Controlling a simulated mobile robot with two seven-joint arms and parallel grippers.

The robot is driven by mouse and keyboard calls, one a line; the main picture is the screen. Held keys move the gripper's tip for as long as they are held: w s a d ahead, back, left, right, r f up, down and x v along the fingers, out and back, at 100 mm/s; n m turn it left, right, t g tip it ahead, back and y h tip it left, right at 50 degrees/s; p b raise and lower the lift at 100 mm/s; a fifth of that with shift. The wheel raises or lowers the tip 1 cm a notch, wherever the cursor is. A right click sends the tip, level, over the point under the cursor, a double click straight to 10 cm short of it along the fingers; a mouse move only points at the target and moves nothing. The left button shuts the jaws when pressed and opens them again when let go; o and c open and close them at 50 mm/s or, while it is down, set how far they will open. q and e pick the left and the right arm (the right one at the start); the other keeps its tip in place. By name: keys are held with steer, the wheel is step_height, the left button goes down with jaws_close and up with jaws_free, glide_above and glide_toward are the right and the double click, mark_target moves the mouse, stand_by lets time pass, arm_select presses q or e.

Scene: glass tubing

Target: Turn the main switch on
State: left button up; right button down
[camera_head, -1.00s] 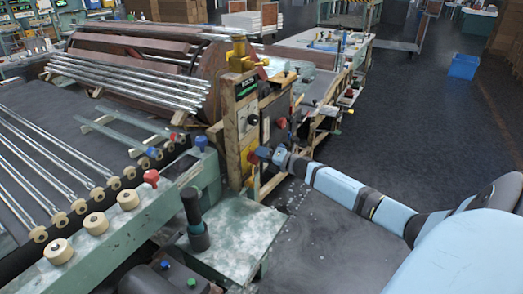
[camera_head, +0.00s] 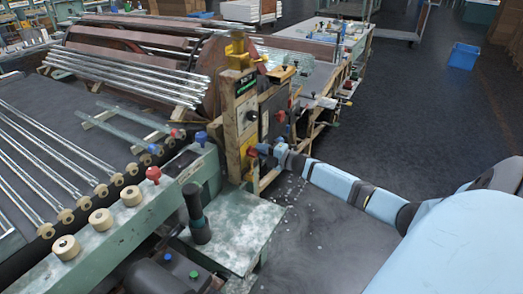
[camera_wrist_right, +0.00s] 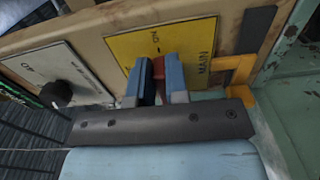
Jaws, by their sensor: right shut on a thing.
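The main switch (camera_wrist_right: 158,66) is a red handle on a yellow plate marked MAIN (camera_wrist_right: 202,45) in the right wrist view. My right gripper (camera_wrist_right: 160,78) is shut on the red handle, one blue finger on each side. In the head view the yellow plate (camera_head: 245,139) is on the side of a wooden post, and red of the switch (camera_head: 252,152) shows beside my right gripper (camera_head: 262,149). The fingers hide much of the handle. The plate's writing is partly covered, so I cannot tell the switch position. My left gripper is not in view.
A black knob (camera_wrist_right: 57,93) on a grey plate is beside the yellow plate. A yellow bracket (camera_wrist_right: 238,78) is on its other side. Dark floor (camera_head: 420,110) is clear behind my arm.

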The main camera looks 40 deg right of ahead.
steer(key=c, duration=1.1)
jaws_free()
steer(key=shift+s, duration=0.1)
steer(key=v, duration=1.3)
steer(key=shift+s+d+p, duration=0.15)
steer(key=shift+s+p, duration=0.15)
steer(key=shift+p, duration=0.1)
